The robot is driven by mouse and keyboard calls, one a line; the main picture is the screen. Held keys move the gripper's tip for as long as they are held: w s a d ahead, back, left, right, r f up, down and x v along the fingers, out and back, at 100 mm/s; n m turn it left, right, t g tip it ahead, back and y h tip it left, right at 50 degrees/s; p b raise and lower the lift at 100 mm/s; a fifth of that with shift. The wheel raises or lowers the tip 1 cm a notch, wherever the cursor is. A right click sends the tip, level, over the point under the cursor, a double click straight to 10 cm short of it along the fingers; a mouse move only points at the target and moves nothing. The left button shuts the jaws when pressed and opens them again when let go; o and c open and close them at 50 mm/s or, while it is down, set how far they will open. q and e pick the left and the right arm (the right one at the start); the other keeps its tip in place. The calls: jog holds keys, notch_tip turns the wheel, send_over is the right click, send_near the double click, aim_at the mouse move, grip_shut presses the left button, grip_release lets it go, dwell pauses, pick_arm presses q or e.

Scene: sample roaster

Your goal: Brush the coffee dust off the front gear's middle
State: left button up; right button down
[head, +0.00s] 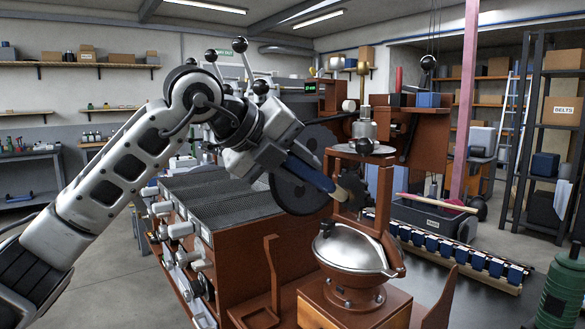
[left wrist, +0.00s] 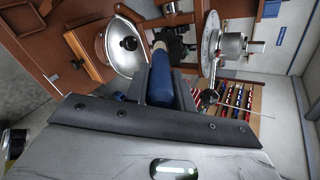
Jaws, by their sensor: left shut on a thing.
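My left gripper (head: 298,160) is shut on the blue handle of a brush (head: 318,178). In the left wrist view the fingers (left wrist: 165,88) clasp the blue handle (left wrist: 161,82), and a pale collar shows at its far end. A small dark toothed gear (head: 353,188) stands just past the brush's tip, under the round metal plate. It appears as a dark shape in the left wrist view (left wrist: 174,43). The bristles blend into the dark gear, so I cannot tell whether they touch it. Dust on its middle is too small to make out. My right gripper is not in view.
A silver lidded bowl (head: 349,250) sits below the gear on a wooden block. A large dark disc (head: 290,188) stands behind the brush. A row of blue-and-white sample boxes (head: 455,250) and a dark bin (head: 425,215) lie to the right. A green canister (head: 560,290) stands front right.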

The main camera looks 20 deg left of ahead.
pick_arm(q)
jog(key=shift+s+d+b, duration=0.8)
jog(key=shift+s+d, duration=0.35)
jog(key=shift+d, duration=0.5)
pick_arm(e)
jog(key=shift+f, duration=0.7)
pick_arm(q)
jog(key=shift+w+a+p, duration=0.25)
jog(key=shift+w+a, duration=0.35)
jog(key=shift+a, duration=0.2)
jog(key=shift+w+a+p, duration=0.2)
jog(key=shift+w+a, duration=0.4)
jog(key=shift+a, duration=0.2)
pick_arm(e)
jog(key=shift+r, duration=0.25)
pick_arm(q)
jog(key=shift+w+a, duration=0.65)
jog(key=shift+a, duration=0.2)
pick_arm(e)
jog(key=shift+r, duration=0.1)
